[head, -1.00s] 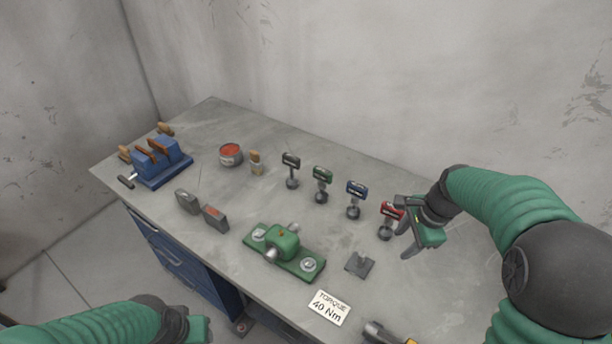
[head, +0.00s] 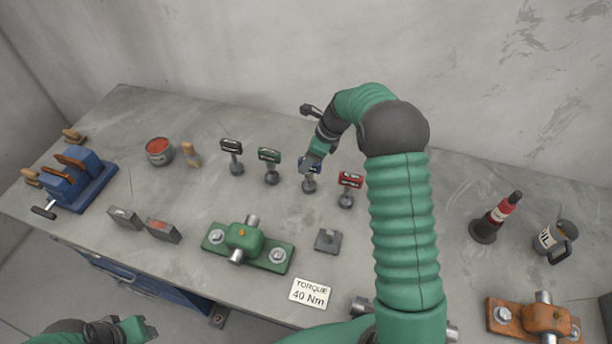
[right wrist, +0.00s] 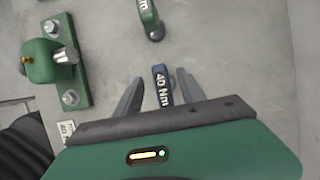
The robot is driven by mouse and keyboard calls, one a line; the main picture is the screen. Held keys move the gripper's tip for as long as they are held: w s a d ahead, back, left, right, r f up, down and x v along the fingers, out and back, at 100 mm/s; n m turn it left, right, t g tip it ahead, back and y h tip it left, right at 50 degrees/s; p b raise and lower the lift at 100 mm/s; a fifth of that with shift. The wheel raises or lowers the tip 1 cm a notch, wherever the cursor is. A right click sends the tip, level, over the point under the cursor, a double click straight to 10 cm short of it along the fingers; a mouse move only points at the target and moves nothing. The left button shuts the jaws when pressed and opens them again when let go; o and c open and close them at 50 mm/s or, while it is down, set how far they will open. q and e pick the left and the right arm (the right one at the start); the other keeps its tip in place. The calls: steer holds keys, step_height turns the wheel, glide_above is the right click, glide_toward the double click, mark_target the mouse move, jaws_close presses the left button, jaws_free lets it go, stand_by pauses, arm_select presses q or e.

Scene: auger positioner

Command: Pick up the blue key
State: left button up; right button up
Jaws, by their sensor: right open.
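The blue key (head: 309,186) stands upright on the bench in the row of keys, its head partly hidden by my right gripper (head: 311,163). In the right wrist view the blue key (right wrist: 162,86) shows its "40 Nm" label and lies between the two spread fingers of my right gripper (right wrist: 158,82). A gap shows on each side of it, so the fingers are open around its head and not clamped. My left gripper (head: 136,329) is low at the left, off the bench front; its jaws are too unclear to read.
A red key (head: 348,188) stands close at the right, a green key (head: 269,165) and a black key (head: 232,156) at the left. A green clamp block (head: 246,243) and a "TORQUE 40 Nm" card (head: 311,292) lie nearer. An oil can (head: 556,240) stands far right.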

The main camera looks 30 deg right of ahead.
mark_target(309, 175)
step_height(309, 175, down, 3)
steer(key=shift+w+f+p, duration=0.1)
steer(key=shift+f+p, duration=0.1)
steer(key=shift+p, duration=0.35)
steer(key=shift+d+f, duration=0.1)
steer(key=shift+f, duration=0.2)
steer(key=shift+w+f, duration=0.1)
steer(key=shift+w, duration=0.2)
steer(key=shift+a, duration=0.2)
steer(key=c, duration=1)
arm_select(q)
steer(key=shift+s+d+r, duration=0.15)
steer(key=shift+s+r, duration=0.05)
steer(key=shift+r, duration=0.25)
steer(key=shift+s+d+r, duration=0.1)
steer(key=shift+s+r, duration=0.1)
steer(key=shift+r, duration=0.2)
arm_select(e)
jaws_close()
steer(key=shift+d, duration=0.1)
